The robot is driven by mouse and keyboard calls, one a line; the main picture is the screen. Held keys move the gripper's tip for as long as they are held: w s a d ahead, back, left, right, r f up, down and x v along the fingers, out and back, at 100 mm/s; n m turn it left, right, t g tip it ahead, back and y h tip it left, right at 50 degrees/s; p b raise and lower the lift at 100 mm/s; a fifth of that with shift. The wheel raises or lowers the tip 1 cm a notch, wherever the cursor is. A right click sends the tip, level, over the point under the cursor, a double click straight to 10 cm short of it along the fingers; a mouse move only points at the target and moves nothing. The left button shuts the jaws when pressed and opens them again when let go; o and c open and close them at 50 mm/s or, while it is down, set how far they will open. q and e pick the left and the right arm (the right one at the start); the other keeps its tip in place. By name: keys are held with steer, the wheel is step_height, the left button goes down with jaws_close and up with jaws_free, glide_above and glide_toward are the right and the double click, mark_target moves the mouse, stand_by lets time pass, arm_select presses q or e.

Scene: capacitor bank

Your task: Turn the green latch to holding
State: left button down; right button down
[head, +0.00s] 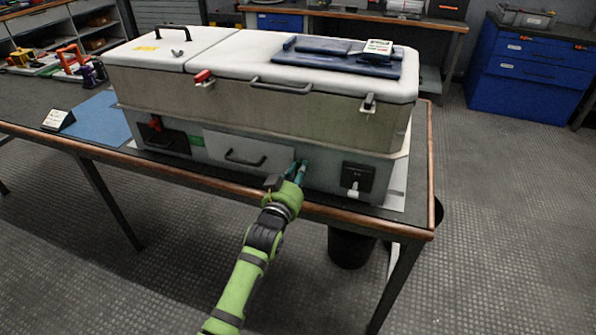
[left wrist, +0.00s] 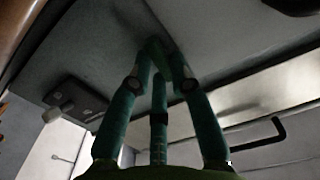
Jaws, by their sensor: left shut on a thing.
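My left gripper (head: 300,168) reaches the lower front of the grey-and-white box, right of the grey drawer. In the left wrist view, its teal fingers (left wrist: 160,62) close together against the grey front panel. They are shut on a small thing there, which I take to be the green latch. The fingers and the dim light hide nearly all of it, so I cannot tell which way it is turned. My right gripper is not in view.
The box (head: 330,120) stands on a table (head: 431,150) with a wooden edge. Left of my gripper is a drawer with a black handle (head: 245,159). To the right is a black plate with a white lever (head: 354,188). A red handle (head: 155,124) is at the left.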

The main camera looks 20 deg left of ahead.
arm_select(q)
steer(key=shift+r+m+p, duration=0.1)
steer(key=shift+m+p, duration=0.2)
steer(key=shift+m, duration=0.4)
steer(key=m+p, duration=0.1)
steer(key=m, duration=0.3)
steer(key=shift+f+m, duration=0.25)
steer(key=shift+m, duration=0.85)
steer(key=m, duration=0.3)
steer(key=shift+f+m, duration=0.1)
steer(key=shift+m, duration=0.2)
steer(key=m, duration=0.4)
steer(key=shift+f+m, duration=0.15)
steer(key=shift+m, duration=0.15)
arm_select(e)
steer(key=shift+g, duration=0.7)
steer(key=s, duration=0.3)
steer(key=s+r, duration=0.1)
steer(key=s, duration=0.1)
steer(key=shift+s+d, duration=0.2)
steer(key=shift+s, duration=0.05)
arm_select(q)
steer(key=c, duration=1.1)
jaws_free()
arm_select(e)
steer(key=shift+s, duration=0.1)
